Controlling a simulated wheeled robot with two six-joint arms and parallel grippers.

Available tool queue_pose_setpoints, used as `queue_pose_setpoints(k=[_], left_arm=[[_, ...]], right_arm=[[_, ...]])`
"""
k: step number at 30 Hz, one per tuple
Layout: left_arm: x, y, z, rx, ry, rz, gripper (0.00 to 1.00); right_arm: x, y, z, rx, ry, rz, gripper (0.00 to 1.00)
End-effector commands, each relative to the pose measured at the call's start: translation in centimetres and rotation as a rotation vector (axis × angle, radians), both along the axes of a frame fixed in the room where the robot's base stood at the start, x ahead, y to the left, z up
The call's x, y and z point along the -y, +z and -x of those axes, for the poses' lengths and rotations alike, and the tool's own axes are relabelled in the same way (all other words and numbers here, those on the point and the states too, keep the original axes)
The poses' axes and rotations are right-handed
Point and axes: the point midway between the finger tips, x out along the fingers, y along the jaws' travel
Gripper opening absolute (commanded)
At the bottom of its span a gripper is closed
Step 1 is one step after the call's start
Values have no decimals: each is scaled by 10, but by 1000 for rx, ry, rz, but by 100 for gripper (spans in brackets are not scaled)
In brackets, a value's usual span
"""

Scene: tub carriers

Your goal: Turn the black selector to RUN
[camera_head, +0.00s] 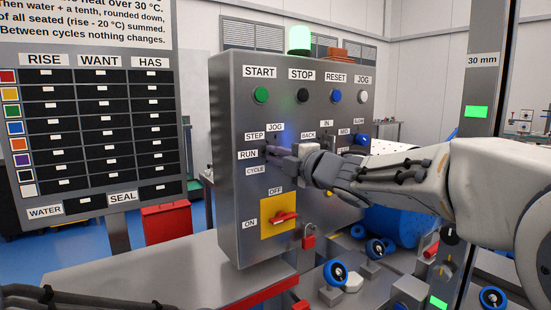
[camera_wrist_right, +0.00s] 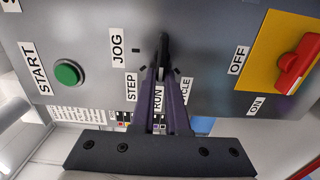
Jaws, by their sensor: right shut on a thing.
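The black selector (camera_wrist_right: 163,46) is on the grey control panel (camera_head: 232,190), with the labels STEP, JOG, RUN (camera_head: 248,155) and CYCLE around it. In the right wrist view the RUN label (camera_wrist_right: 158,101) shows between my purple fingers. My right gripper (camera_head: 272,150) is at the selector and shut on it; the fingers (camera_wrist_right: 161,80) hide much of the knob. I cannot tell which label its pointer faces. My left gripper is not in view.
A red handle (camera_head: 285,217) on a yellow plate, marked ON and OFF, sits below the selector. A red padlock (camera_head: 308,238) hangs near it. START (camera_head: 260,95), STOP, RESET and JOG buttons line the panel's top. A chart board (camera_head: 95,130) stands at left.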

Motion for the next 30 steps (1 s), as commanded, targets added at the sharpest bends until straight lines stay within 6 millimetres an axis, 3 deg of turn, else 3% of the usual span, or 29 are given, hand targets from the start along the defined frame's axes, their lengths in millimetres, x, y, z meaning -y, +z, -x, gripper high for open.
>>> queue_pose_setpoints(k=[10,12,13,23,30], left_arm=[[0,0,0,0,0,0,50],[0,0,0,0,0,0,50],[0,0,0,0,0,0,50],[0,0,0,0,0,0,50],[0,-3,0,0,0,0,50]], right_arm=[[0,-1,0,0,1,3,0],[0,-1,0,0,1,3,35],[0,-1,0,0,1,3,42],[1,0,1,1,0,2,42],[21,1,28,3,-3,1,42]])
